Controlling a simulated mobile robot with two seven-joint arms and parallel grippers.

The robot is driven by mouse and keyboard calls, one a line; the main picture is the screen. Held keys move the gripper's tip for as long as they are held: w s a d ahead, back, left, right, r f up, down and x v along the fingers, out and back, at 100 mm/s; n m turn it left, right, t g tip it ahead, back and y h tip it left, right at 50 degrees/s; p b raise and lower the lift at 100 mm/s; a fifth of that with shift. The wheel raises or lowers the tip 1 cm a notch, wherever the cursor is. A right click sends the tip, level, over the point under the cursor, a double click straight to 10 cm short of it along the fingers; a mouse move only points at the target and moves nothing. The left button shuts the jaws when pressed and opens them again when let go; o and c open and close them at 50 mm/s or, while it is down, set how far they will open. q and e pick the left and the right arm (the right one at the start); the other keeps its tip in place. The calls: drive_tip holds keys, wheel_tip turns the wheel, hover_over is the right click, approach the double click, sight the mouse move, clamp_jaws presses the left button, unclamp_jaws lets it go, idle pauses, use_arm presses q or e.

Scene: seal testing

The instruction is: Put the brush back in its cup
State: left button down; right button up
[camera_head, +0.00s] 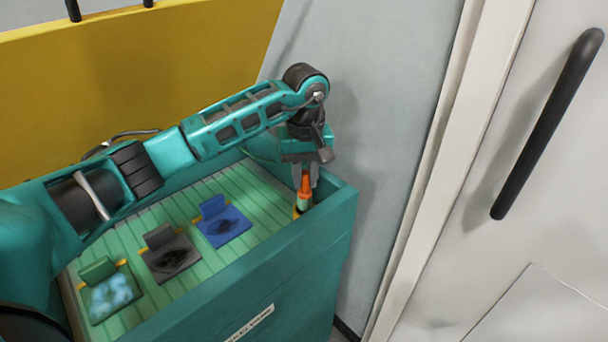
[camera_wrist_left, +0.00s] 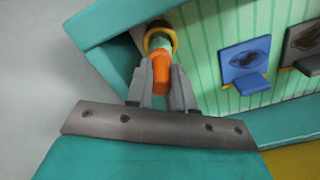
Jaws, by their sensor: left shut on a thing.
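My left gripper (camera_head: 305,176) points down at the right end of the teal box and is shut on the brush. The brush (camera_head: 304,190) has an orange handle and a pale green lower part; it also shows in the left wrist view (camera_wrist_left: 161,75) between the two grey fingers. The cup shows as a yellow-orange ring (camera_wrist_left: 159,32) around the far part of the brush in the left wrist view. In the head view only a bit of yellow (camera_head: 296,212) shows beside the brush. How deep the brush sits in the ring is hidden. My right gripper is out of view.
The teal box (camera_head: 285,260) has raised walls close around the brush. On its green slatted floor lie a blue pad (camera_head: 226,228), a grey pad (camera_head: 165,265) and a green pad (camera_head: 103,308). A grey wall and a white door with a black handle (camera_head: 548,125) stand right.

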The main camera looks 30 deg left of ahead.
sight(305, 191)
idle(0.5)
use_arm(q)
drive_tip(key=shift+f+b, duration=1.55)
drive_tip(key=shift+f, duration=0.35)
drive_tip(key=shift+f+b, duration=0.5)
drive_tip(key=shift+f, duration=0.1)
drive_tip(key=c, duration=0.9)
unclamp_jaws()
drive_tip(key=shift+r+p, duration=3)
drive_tip(key=shift+r, duration=1.8)
drive_tip(key=shift+d+f, duration=0.1)
